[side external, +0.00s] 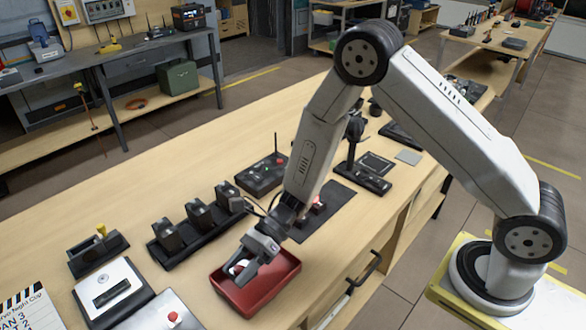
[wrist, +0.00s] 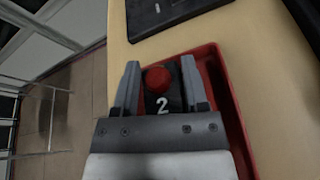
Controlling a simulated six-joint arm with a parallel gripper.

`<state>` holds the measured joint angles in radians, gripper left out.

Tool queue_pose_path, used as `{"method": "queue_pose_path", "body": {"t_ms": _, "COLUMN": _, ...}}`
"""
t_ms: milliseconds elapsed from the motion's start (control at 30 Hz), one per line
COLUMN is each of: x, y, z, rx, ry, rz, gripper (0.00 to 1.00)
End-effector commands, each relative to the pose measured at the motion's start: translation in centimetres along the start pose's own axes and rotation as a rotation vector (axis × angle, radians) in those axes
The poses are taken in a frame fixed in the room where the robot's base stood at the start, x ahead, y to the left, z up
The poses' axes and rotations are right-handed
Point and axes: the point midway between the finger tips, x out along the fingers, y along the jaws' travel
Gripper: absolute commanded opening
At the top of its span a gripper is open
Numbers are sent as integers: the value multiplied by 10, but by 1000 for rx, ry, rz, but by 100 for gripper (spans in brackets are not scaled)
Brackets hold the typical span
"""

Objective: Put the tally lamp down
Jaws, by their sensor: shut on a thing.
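The tally lamp (wrist: 164,88) is a small black block with a red dome and a white number 2. In the wrist view it sits between the two fingers of my gripper (wrist: 159,66), which is shut on it. The red tray (wrist: 231,100) lies below and around the lamp in that view. In the side view my gripper (side external: 243,268) is tilted down inside the outline of the red tray (side external: 270,291). The lamp is mostly hidden by the fingers there. I cannot tell whether it touches the tray floor.
A black rack of several dark units (side external: 200,219) stands behind the tray. A dark mat (side external: 325,219) with red-lit lamps (side external: 318,204) lies to the right. A radio-like box (side external: 262,175), a white-topped device (side external: 112,290) and a red-button box (side external: 168,315) are nearby.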

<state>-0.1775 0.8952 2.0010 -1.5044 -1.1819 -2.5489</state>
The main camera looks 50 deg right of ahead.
Motion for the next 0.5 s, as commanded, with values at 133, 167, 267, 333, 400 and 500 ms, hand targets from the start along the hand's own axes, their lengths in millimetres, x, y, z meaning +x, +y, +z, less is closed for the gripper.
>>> {"method": "queue_pose_path", "body": {"t_ms": 133, "x": 5, "y": -4, "z": -14, "rx": 4, "ry": 1, "rz": 0, "gripper": 0}}
{"method": "queue_pose_path", "body": {"t_ms": 167, "x": 6, "y": -5, "z": -17, "rx": 3, "ry": 1, "rz": 0, "gripper": 0}}
{"method": "queue_pose_path", "body": {"t_ms": 267, "x": 9, "y": -7, "z": -23, "rx": 2, "ry": 1, "rz": 0, "gripper": 0}}
{"method": "queue_pose_path", "body": {"t_ms": 333, "x": 10, "y": -8, "z": -25, "rx": 2, "ry": 1, "rz": 0, "gripper": 0}}
{"method": "queue_pose_path", "body": {"t_ms": 400, "x": 10, "y": -8, "z": -26, "rx": 0, "ry": 1, "rz": 0, "gripper": 0}}
{"method": "queue_pose_path", "body": {"t_ms": 500, "x": 10, "y": -8, "z": -26, "rx": 0, "ry": 1, "rz": 0, "gripper": 0}}
